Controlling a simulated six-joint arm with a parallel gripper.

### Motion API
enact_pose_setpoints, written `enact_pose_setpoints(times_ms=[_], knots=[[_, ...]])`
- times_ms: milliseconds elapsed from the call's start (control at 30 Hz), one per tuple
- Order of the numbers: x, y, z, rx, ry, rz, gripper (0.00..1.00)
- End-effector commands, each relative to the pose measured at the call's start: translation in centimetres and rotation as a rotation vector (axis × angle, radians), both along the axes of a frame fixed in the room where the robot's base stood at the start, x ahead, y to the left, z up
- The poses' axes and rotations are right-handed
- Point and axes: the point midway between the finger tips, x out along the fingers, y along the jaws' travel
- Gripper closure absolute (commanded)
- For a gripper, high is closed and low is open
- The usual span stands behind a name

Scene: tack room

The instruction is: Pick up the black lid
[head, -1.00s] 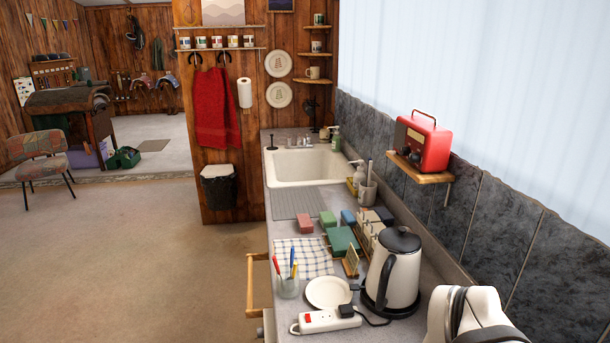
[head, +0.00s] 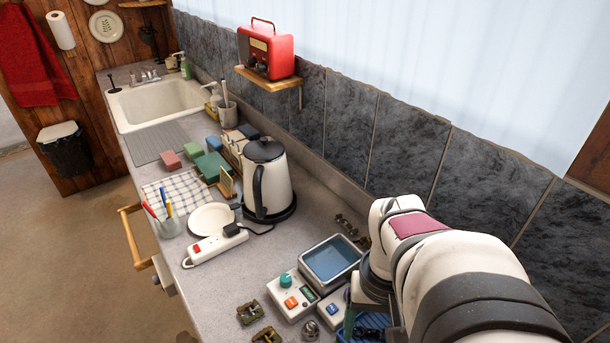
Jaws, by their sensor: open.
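The black lid (head: 264,150) sits on top of the white kettle (head: 275,187), which stands upright on its black base on the counter. The lid has a small raised knob and looks closed on the kettle. My arm comes in from the lower right. My gripper (head: 362,326) is low at the bottom edge of the head view, partly hidden by my own wrist. It is open and apart from the lid, well to the right of and nearer than the kettle. No held object shows.
A power strip (head: 216,245) and a white plate (head: 211,219) lie left of the kettle. A blue-topped box (head: 331,262) and button boxes lie near my gripper. A red radio (head: 267,52) sits on a wall shelf (head: 268,88) behind.

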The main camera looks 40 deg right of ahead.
Motion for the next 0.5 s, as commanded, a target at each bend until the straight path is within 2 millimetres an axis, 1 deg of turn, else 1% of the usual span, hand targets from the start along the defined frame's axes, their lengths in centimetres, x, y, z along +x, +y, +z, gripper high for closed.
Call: enact_pose_setpoints(times_ms=[33, 67, 100, 200, 300, 333, 367, 433, 467, 500], knots=[[-1.7, -3.3, -0.1, -0.02, -0.025, -0.147, 0.28], [-2.8, -5.1, -0.2, -0.037, -0.042, -0.224, 0.28], [-4.5, -7.3, -0.3, -0.06, -0.06, -0.319, 0.28], [-8.8, -11.0, -0.4, -0.113, -0.086, -0.502, 0.28], [-11.7, -12.7, -0.4, -0.145, -0.094, -0.601, 0.28], [-12.1, -12.9, -0.6, -0.149, -0.096, -0.615, 0.28], [-12.4, -13.1, -0.8, -0.152, -0.097, -0.625, 0.28], [-12.5, -13.3, -2.1, -0.151, -0.096, -0.63, 0.28], [-12.5, -13.4, -2.9, -0.15, -0.096, -0.629, 0.28], [-12.4, -13.4, -4.1, -0.148, -0.095, -0.629, 0.28]])
